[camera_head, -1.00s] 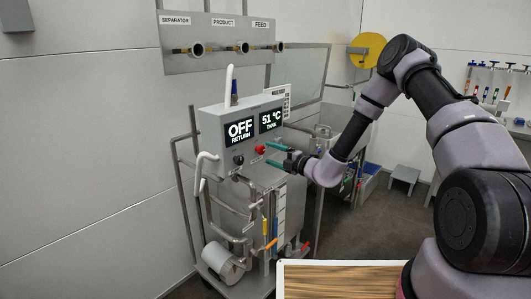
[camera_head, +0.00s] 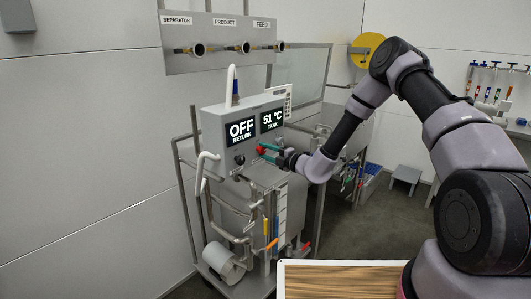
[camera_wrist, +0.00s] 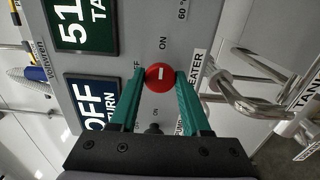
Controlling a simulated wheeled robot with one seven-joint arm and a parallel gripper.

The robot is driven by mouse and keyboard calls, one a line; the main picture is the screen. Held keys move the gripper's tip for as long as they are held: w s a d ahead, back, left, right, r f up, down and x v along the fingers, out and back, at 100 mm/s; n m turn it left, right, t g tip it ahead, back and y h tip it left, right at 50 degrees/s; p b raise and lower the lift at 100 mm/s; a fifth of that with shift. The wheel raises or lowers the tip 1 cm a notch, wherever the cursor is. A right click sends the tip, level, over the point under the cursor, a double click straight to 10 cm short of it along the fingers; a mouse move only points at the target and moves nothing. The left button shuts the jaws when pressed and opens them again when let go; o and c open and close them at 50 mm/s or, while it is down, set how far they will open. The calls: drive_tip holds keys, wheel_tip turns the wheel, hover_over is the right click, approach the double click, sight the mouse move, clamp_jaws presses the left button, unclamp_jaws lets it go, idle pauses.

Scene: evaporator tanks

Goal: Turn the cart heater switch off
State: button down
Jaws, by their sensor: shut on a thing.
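The cart heater switch is a red round knob (camera_wrist: 159,77) with a white mark, on the grey control box (camera_head: 212,130) of the cart. It also shows in the head view (camera_head: 261,149), below the "51 °C TANK" display (camera_head: 271,121). A HEATER label (camera_wrist: 194,80), partly covered by a finger, stands beside it in the wrist view. An ON label (camera_wrist: 163,43) is above it, and an OFF label is partly hidden to its left. My gripper (camera_wrist: 159,74) is shut on the red knob, with one green finger on each side; it also shows in the head view (camera_head: 264,154).
A black knob (camera_head: 239,159) sits left of the red one, under the "OFF RETURN" display (camera_head: 240,130). A bent white pipe (camera_head: 204,172) and metal pipes surround the box. Labelled valves (camera_head: 244,47) are on the wall panel above. The floor to the right is partly clear.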

drive_tip(key=shift+n, duration=0.3)
drive_tip(key=n, duration=1.3)
drive_tip(key=shift+f+n, duration=0.1)
drive_tip(key=shift+n, duration=2)
drive_tip(key=shift+c, duration=1.9)
unclamp_jaws()
